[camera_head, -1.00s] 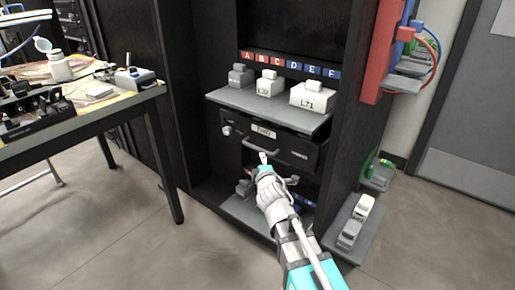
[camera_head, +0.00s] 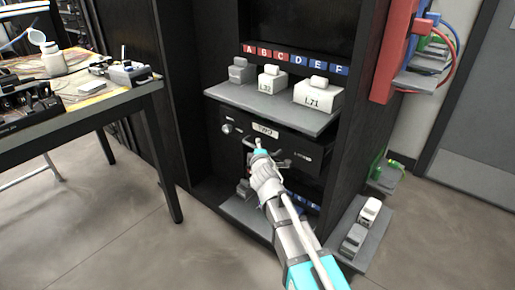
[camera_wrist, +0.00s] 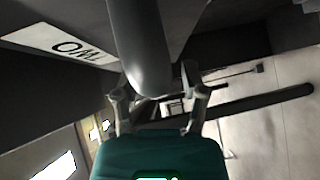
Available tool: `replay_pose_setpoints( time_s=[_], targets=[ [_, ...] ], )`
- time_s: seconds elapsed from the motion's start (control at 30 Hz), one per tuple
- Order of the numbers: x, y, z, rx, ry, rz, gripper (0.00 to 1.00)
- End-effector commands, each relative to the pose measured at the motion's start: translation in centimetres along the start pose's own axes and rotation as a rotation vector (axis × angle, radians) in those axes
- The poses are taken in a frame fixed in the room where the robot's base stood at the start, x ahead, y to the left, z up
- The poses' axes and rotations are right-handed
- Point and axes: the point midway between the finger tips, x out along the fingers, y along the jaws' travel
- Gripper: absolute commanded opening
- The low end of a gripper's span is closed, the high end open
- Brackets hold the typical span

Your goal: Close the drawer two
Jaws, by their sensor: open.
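Drawer two (camera_head: 308,147) is the dark drawer under the grey shelf in the black cabinet, with a white "TWO" label on its front. The label shows upside down in the wrist view (camera_wrist: 75,48). A bar handle (camera_head: 300,160) on the drawer front is partly hidden by my gripper. My gripper (camera_head: 257,146) is open at the drawer front, just below the label. In the wrist view my gripper's fingers (camera_wrist: 160,98) lie to both sides of a thick dark bar (camera_wrist: 140,45), which looks like the handle. Contact and how far the drawer stands out cannot be told.
The grey shelf (camera_head: 262,104) above holds several grey and white blocks, one marked L71. A lower shelf (camera_head: 240,214) is below the drawer. A table (camera_head: 90,122) with equipment stands left. A low grey ledge (camera_head: 368,240) with two blocks is right. Floor is clear at front left.

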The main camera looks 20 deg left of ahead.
Motion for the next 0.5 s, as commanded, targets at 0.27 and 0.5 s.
replay_pose_setpoints(
  time_s=[0.27, 0.5],
  targets=[
    [0.0, 0.0, 0.0, 0.0, 0.0, 0.0, 0.5],
    [-0.01, 0.0, -0.03, 0.0, 0.0, 0.0, 0.05]
  ],
)
